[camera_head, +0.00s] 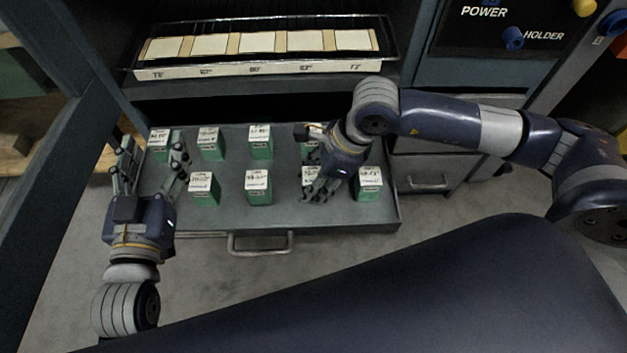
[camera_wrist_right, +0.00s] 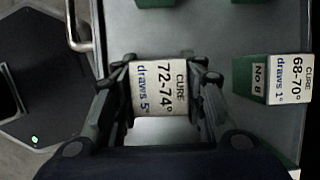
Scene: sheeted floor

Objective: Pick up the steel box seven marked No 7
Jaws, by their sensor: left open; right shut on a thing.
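A green box with a white top label (camera_head: 309,172) stands third from the left in the front row of the open drawer. In the right wrist view its label (camera_wrist_right: 160,88) reads "CURE 72-74° draws 5°"; its number face is hidden. My right gripper (camera_head: 320,188) is shut on this box, with a finger on each side (camera_wrist_right: 158,90). I cannot tell whether the box is lifted. My left gripper (camera_head: 150,165) is open and empty over the drawer's left edge.
The grey drawer (camera_head: 230,215) holds two rows of similar green boxes, such as one at front left (camera_head: 205,188). Its handle (camera_head: 260,243) sticks out in front. A rack with pale cards (camera_head: 255,67) is above. A control panel (camera_head: 510,30) is at right.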

